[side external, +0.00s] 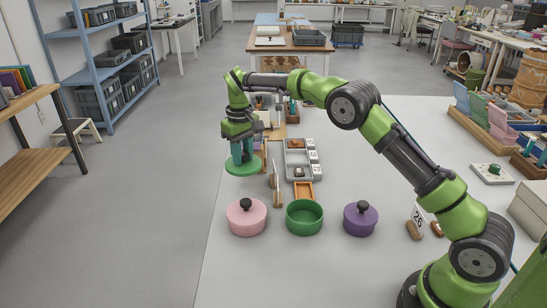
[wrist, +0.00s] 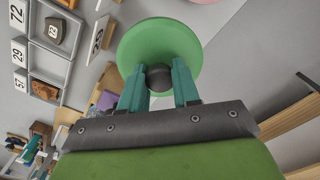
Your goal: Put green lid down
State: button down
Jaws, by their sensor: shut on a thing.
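The green lid (side external: 243,166) is a flat light-green disc held in the air by my gripper (side external: 241,152), left of the table objects. In the wrist view, the lid (wrist: 160,45) shows its disc, and my gripper's teal fingers (wrist: 160,85) are shut on its dark knob (wrist: 159,77). An open green pot (side external: 304,217) stands on the white table without a lid. It is between a pink lidded pot (side external: 246,217) and a purple lidded pot (side external: 360,219). The held lid is above and to the left of the green pot in the side view, apart from it.
Behind the pots, a grey tray (side external: 298,158) holds sherds beside number cards, with an orange-brown tray (side external: 303,190) in front. A thin upright wooden piece (side external: 275,185) stands near the lid. The table's front left (side external: 255,270) is clear.

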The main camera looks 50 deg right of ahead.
jog(key=shift+w+a+f, duration=0.2)
jog(key=shift+w+f, duration=0.2)
jog(key=shift+w, duration=0.1)
notch_tip(320, 180, down, 10)
jog(key=shift+w+r, duration=0.1)
jog(key=c, duration=0.8)
grip_release()
jog(key=shift+f, duration=0.2)
notch_tip(320, 180, up, 12)
jog(key=shift+r, duration=0.2)
notch_tip(320, 180, up, 10)
jog(key=t, duration=0.2)
send_over(241, 192)
jog(key=s, duration=0.5)
jog(key=s+r+m+t+y, duration=0.1)
jog(key=s+r+m, duration=0.1)
jog(key=s+r, duration=0.6)
jog(key=s+a+f+m+t, duration=0.1)
jog(key=s+f+t, duration=0.1)
jog(key=s, duration=0.9)
jog(key=s+f+m+t+y, duration=0.1)
jog(key=s+f, duration=0.3)
jog(key=s, duration=0.7)
jog(key=shift+s+a+f+t, duration=0.15)
jog(key=shift+a+f+t, duration=0.2)
jog(key=shift+t, duration=0.25)
